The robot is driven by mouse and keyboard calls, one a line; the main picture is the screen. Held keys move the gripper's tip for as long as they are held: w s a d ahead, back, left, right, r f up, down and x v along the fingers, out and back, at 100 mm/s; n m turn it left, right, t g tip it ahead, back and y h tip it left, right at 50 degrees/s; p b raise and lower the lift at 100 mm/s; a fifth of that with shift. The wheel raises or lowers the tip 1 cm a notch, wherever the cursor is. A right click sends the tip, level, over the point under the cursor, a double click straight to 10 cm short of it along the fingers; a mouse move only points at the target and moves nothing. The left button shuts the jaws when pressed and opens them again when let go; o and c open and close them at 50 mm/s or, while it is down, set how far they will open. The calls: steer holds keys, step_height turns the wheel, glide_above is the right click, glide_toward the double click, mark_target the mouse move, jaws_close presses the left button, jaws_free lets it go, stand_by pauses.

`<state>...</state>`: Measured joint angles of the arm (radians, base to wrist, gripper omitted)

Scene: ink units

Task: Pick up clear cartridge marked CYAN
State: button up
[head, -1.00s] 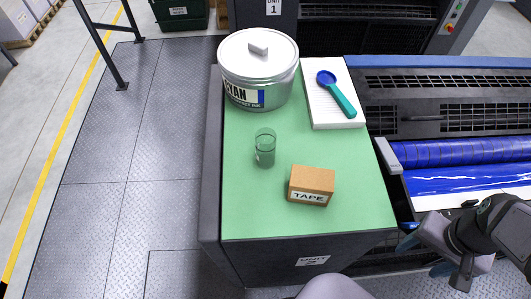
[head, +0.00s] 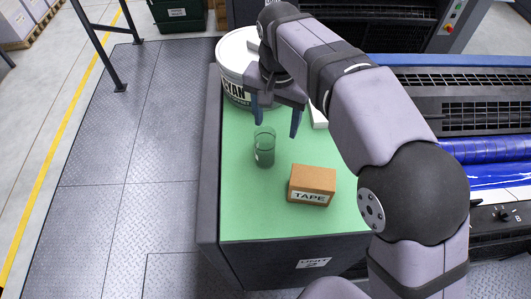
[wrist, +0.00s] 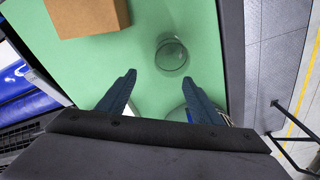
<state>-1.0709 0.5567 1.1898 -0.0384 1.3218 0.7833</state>
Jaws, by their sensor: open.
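A clear cylinder (head: 264,148), seemingly the clear cartridge, stands upright on the green work top. It carries a small pale mark that I cannot read. It also shows in the wrist view (wrist: 171,54), just beyond my fingertips. My gripper (head: 276,128) is open and empty, pointing down behind and above the cylinder. In the wrist view my gripper's two fingers (wrist: 159,76) are spread apart, with the cylinder ahead of the gap and not between them.
A brown box marked TAPE (head: 312,184) sits right of the cylinder, close to it. A white pad (head: 319,117) is mostly hidden behind my arm. The green top (head: 245,215) is clear at the front left. Press machinery with a blue roller (head: 495,150) lies to the right.

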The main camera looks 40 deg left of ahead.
mark_target(266, 129)
steer(key=s, duration=0.2)
steer(key=s+p, duration=0.1)
steer(key=shift+a+f+g+h, duration=0.3)
steer(key=shift+a, duration=0.05)
steer(key=shift+s+d+f, duration=0.1)
steer(key=shift+s+f, duration=0.15)
steer(key=shift+s+d+f+p, duration=0.1)
steer(key=shift+f+p, duration=0.7)
steer(key=shift+f, duration=1.05)
steer(key=shift+d+f+p, duration=0.1)
steer(key=shift+f+p, duration=0.65)
steer(key=shift+f, duration=1.05)
steer(key=shift+c, duration=0.6)
steer(key=shift+a, duration=0.1)
steer(key=c, duration=1.1)
